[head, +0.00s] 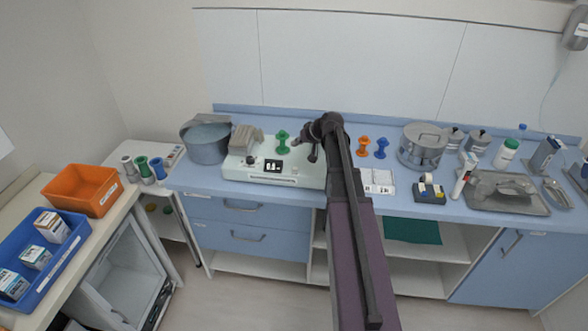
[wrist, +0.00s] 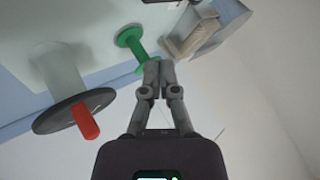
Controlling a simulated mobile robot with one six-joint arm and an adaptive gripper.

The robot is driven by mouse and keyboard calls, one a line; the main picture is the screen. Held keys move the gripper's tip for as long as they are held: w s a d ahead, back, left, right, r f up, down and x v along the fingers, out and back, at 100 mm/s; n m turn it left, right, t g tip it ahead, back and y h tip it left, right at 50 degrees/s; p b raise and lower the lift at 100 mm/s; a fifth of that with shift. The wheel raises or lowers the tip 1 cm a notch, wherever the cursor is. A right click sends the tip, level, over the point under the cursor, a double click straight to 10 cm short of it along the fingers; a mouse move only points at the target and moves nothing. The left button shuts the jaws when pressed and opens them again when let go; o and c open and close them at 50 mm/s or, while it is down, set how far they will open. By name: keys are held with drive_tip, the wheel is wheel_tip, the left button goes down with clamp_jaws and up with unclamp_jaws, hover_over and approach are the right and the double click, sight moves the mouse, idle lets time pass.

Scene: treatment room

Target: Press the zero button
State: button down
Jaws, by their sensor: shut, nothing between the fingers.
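A pale bench device (head: 235,170) stands on the blue counter with a small dark display (head: 273,167) and a dark knob (head: 250,160) on its front left. No zero label is readable. A green spool-shaped piece (head: 282,142) stands at its back; it also shows in the wrist view (wrist: 130,38). My gripper (wrist: 160,64) is shut and empty, its fingertips overlapping the spool's near end in that view. A dark disc (wrist: 55,117) with a red peg (wrist: 84,121) shows to the left. My arm hides the device's right end in the head view.

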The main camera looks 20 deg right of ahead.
sight(296, 169)
drive_tip(key=shift+f, duration=0.2)
wheel_tip(296, 169, down, 8)
drive_tip(key=b, duration=0.8)
drive_tip(key=shift+f+b, duration=0.2)
drive_tip(key=shift+b, duration=0.15)
drive_tip(key=shift+s+f+b, duration=0.1)
drive_tip(key=shift+f+b, duration=0.75)
drive_tip(key=shift+b, duration=0.05)
idle(2.2)
idle(0.3)
drive_tip(key=shift+r+p, duration=0.9)
drive_tip(key=shift+r+p, duration=2.5)
